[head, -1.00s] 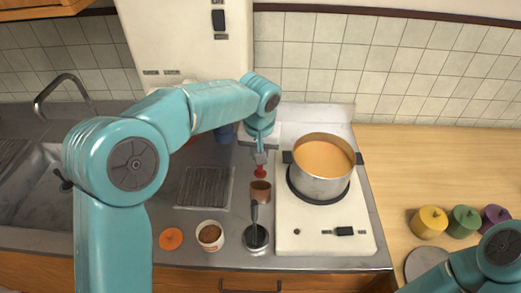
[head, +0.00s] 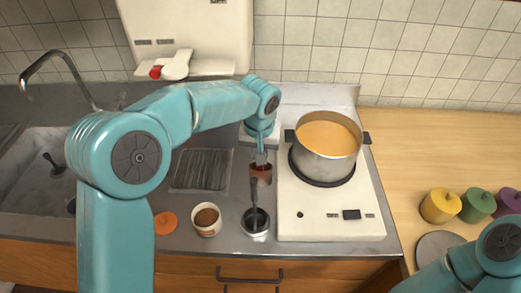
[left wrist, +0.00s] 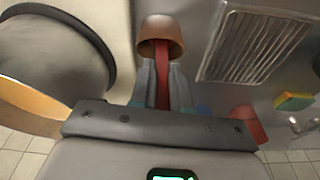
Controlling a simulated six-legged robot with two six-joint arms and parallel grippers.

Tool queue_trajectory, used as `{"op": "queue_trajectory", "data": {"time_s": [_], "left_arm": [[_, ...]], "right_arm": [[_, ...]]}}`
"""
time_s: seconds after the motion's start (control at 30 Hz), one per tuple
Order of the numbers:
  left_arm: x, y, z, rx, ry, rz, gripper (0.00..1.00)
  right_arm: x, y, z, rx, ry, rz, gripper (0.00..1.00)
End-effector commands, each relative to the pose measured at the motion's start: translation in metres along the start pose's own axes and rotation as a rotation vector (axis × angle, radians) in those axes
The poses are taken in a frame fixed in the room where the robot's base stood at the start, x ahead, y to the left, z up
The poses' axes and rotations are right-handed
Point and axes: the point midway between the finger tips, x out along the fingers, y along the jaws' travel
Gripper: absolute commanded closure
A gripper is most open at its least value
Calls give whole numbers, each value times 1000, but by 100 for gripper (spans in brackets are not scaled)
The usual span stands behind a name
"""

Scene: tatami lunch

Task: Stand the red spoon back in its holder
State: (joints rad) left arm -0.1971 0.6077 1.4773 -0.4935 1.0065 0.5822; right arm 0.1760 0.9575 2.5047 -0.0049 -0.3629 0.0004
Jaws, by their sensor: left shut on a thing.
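The red spoon (left wrist: 163,78) is between the fingers of my left gripper (left wrist: 162,100), which is shut on it. Its red length runs from the fingers into the mouth of the brown cup-like holder (left wrist: 160,27). In the head view the holder (head: 261,177) stands on the steel counter, left of the stove. My left gripper (head: 261,157) is right above its rim, pointing down. The spoon's lower end is hidden inside the holder. Only my right arm's link shows at the lower right; its gripper is out of view.
A dark-handled utensil stands in a metal pot (head: 256,222) in front of the holder. A pot of orange soup (head: 327,147) sits on the white stove (head: 330,222) to the right. A small white cup (head: 206,220) and an orange disc (head: 165,223) are at front left.

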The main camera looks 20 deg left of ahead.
Motion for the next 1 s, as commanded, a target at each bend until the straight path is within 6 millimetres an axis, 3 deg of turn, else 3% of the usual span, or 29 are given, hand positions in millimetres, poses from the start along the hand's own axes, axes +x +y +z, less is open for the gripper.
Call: {"op": "queue_trajectory", "data": {"time_s": [0.9,0.93,1.0], "left_arm": [[10,0,2,0,-1,0,100],[10,0,2,0,-1,0,77],[10,0,2,0,-1,0,54]], "right_arm": [[8,3,0,0,0,0,57],[8,3,0,0,0,0,57],[8,3,0,0,0,0,57]]}}
